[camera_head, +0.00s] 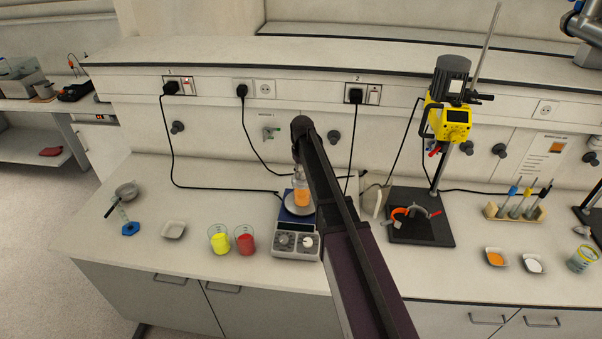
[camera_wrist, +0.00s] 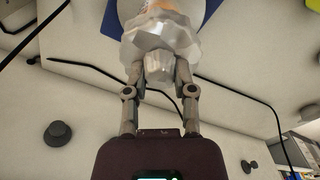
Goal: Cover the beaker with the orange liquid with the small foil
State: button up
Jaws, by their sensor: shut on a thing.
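The beaker with the orange liquid (camera_head: 301,196) stands on the hotplate stirrer (camera_head: 296,243), partly hidden by my arm. In the wrist view the silver, crumpled small foil (camera_wrist: 162,42) is at the beaker's mouth, its wavy skirt spread around it. A bit of orange shows beyond the foil. My gripper (camera_wrist: 160,70) is shut on the raised middle knob of the foil, one finger on each side. In the head view my arm hides the gripper tips.
Beakers of yellow (camera_head: 220,240) and red liquid (camera_head: 245,240) stand just left of the stirrer. An empty dish (camera_head: 174,230) is farther left. A yellow overhead stirrer (camera_head: 448,115) stands on the right. Black cables hang along the back wall.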

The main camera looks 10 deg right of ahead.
jog(key=shift+f+b, duration=0.5)
jog(key=shift+f, duration=0.15)
jog(key=o, duration=1)
jog(key=shift+s, duration=0.1)
